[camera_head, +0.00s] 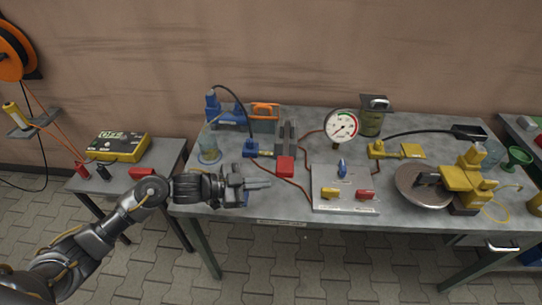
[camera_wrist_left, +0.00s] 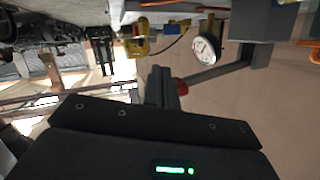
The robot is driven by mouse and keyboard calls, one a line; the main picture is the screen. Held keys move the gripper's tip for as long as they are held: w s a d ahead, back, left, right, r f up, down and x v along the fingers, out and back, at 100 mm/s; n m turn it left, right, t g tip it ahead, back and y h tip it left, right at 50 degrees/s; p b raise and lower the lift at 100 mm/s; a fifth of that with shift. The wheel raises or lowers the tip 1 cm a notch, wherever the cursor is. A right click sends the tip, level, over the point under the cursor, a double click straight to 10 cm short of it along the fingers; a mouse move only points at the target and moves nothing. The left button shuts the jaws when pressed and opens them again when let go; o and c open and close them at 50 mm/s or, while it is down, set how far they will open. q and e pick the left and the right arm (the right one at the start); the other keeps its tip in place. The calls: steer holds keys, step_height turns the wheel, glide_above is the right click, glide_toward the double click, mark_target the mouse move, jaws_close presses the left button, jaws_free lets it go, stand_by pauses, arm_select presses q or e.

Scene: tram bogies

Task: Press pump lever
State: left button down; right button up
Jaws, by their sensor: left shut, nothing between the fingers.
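A grey lever bar (camera_head: 287,138) with a red end grip (camera_head: 285,167) lies along the bench, its grip toward the front. In the left wrist view the grey bar (camera_wrist_left: 220,73) runs to the red grip (camera_wrist_left: 180,87), which is partly hidden behind my finger. My left gripper (camera_head: 262,183) is shut and empty, in front and to the left of the red grip. Its fingers also show in the left wrist view (camera_wrist_left: 161,85). I cannot tell whether they touch the grip. My right gripper is not in view.
The metal bench (camera_head: 400,222) also holds a blue pump unit (camera_head: 228,116), a round gauge (camera_head: 341,126), a valve panel (camera_head: 345,200), a disc (camera_head: 415,190) and a yellow caliper (camera_head: 468,178). A glass jar (camera_head: 208,150) stands behind my left wrist. Red hoses cross the bench near the lever.

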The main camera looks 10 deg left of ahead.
arm_select(q)
steer(key=s+f+n+t+y, duration=0.2)
steer(key=n+y, duration=0.1)
steer(key=s+f+n+t+y, duration=0.1)
steer(key=f+t, duration=0.1)
steer(key=shift+a+n+y, duration=0.3)
steer(key=shift+n, duration=0.1)
steer(key=s+a+f+n+g+y, duration=0.25)
steer(key=s+a+f, duration=0.2)
steer(key=s, duration=0.25)
steer(key=s+a+f+n+g+y, duration=0.2)
steer(key=s+a+f+n+y, duration=0.1)
steer(key=s+f, duration=0.25)
steer(key=s+a+f+n+g+y, duration=0.25)
steer(key=s+a+f, duration=0.2)
steer(key=s, duration=0.35)
steer(key=s+f+n+g+y, duration=0.1)
steer(key=s+f, duration=0.2)
steer(key=f, duration=0.8)
steer(key=s+f, duration=0.3)
steer(key=f, duration=0.9)
steer(key=s+a+f+g, duration=0.1)
steer(key=s+a+f, duration=0.2)
steer(key=s+f, duration=1)
steer(key=s, duration=0.2)
steer(key=shift+s+a+f, duration=0.3)
steer(key=shift+s+a, duration=0.05)
